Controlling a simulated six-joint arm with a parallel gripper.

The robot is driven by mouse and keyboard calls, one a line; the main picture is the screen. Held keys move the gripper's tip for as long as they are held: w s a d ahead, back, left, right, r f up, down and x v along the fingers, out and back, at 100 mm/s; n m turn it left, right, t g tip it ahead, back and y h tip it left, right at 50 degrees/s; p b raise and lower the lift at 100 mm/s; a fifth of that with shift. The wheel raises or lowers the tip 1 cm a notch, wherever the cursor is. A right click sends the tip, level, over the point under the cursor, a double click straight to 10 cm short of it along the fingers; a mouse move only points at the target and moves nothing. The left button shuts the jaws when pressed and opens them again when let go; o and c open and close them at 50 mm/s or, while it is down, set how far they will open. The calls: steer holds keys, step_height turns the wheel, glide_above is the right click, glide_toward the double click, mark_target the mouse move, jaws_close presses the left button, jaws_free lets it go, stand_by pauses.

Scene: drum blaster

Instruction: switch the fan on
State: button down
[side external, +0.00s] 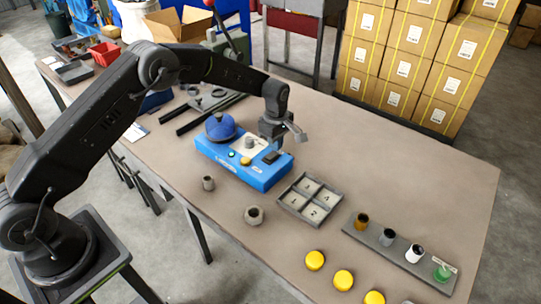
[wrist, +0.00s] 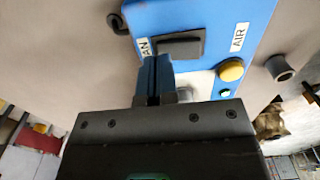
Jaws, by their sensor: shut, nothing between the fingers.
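The blue machine box (side external: 262,184) stands on the bench, with a blue domed part (side external: 221,126) at its left end. A black rocker switch (side external: 271,157) is on its top; in the wrist view the switch (wrist: 180,46) sits beside a partly covered label reading "AN". A yellow button (wrist: 232,70) is near the "AIR" label (wrist: 239,37). My gripper (side external: 277,145) is shut and empty, pointing down just over the box beside the switch. In the wrist view its fingertips (wrist: 155,62) appear right at the switch's edge; I cannot tell whether they touch it.
A divided tray (side external: 310,198) lies right of the box. A grey strip with several small cups (side external: 388,237) and several yellow discs (side external: 343,280) are farther right. A hex nut (side external: 254,215) and a small cylinder (side external: 208,183) lie in front. The bench's right back area is clear.

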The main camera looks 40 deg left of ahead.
mark_target(275, 153)
steer(key=shift+r, duration=2.35)
steer(key=shift+s+r, duration=0.1)
steer(key=shift+r, duration=0.3)
steer(key=s+a+r+m+t, duration=0.1)
steer(key=s+r+m, duration=0.3)
steer(key=s+r, duration=0.45)
steer(key=s+r+m+t, duration=0.2)
steer(key=s+r+m, duration=0.3)
steer(key=r, duration=0.6)
steer(key=s+r+m+t, duration=0.1)
steer(key=s+m, duration=0.8)
steer(key=s, duration=1.3)
steer(key=shift+s+a+r+t, duration=0.25)
steer(key=shift+s+a+t, duration=0.1)
steer(key=shift+t, duration=0.45)
